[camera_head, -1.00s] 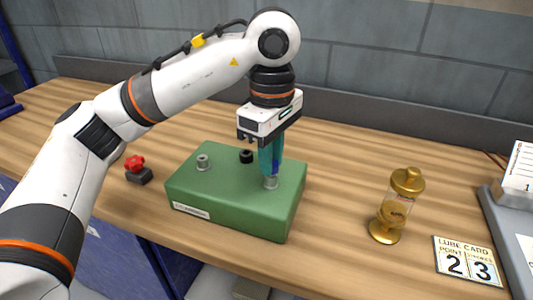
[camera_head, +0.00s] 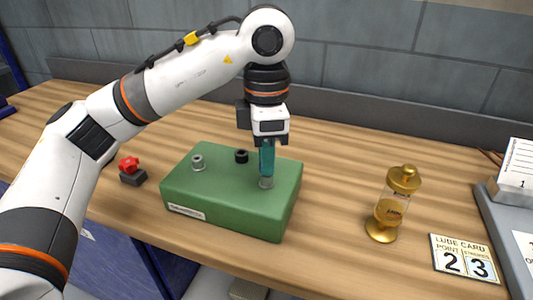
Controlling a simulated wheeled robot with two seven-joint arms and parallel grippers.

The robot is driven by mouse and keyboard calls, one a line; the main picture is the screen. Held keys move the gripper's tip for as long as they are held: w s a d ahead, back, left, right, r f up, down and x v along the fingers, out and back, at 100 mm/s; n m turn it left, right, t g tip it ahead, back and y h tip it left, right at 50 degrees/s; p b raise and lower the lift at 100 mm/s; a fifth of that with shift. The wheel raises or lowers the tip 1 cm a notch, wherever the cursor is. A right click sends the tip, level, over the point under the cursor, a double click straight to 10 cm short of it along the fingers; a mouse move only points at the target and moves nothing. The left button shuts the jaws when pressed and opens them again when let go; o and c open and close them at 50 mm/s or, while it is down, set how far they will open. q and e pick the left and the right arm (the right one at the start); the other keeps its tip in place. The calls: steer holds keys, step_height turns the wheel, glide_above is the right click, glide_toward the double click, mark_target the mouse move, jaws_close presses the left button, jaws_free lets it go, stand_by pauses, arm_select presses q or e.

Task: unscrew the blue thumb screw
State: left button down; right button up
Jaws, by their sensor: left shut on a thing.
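My left gripper (camera_head: 266,172) points straight down over the green box (camera_head: 225,216), with its teal fingers shut at the front right metal collar (camera_head: 266,184). The blue thumb screw is hidden behind the fingers in this view; they close on something right above that collar. The collar stays on the box's top face. My right gripper is not in view.
Another metal collar (camera_head: 198,162) and a black one (camera_head: 241,156) are on the box top. A red knob on a dark block (camera_head: 130,168) stands left. Wood between is clear.

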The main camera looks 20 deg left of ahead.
arm_select(q)
steer(key=shift+f+n, duration=0.25)
steer(key=shift+n, duration=0.35)
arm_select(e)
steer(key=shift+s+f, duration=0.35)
arm_select(q)
steer(key=n, duration=0.3)
steer(key=shift+n, duration=0.7)
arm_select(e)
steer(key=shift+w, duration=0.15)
arm_select(q)
steer(key=n, duration=0.3)
steer(key=shift+d, duration=0.1)
steer(key=c, duration=1.6)
jaws_free()
steer(key=shift+r+n, duration=0.1)
steer(key=shift+n, duration=0.4)
steer(key=shift+c, duration=0.2)
steer(key=o, duration=0.3)
steer(key=shift+w+d, duration=0.1)
steer(key=shift+d, duration=0.05)
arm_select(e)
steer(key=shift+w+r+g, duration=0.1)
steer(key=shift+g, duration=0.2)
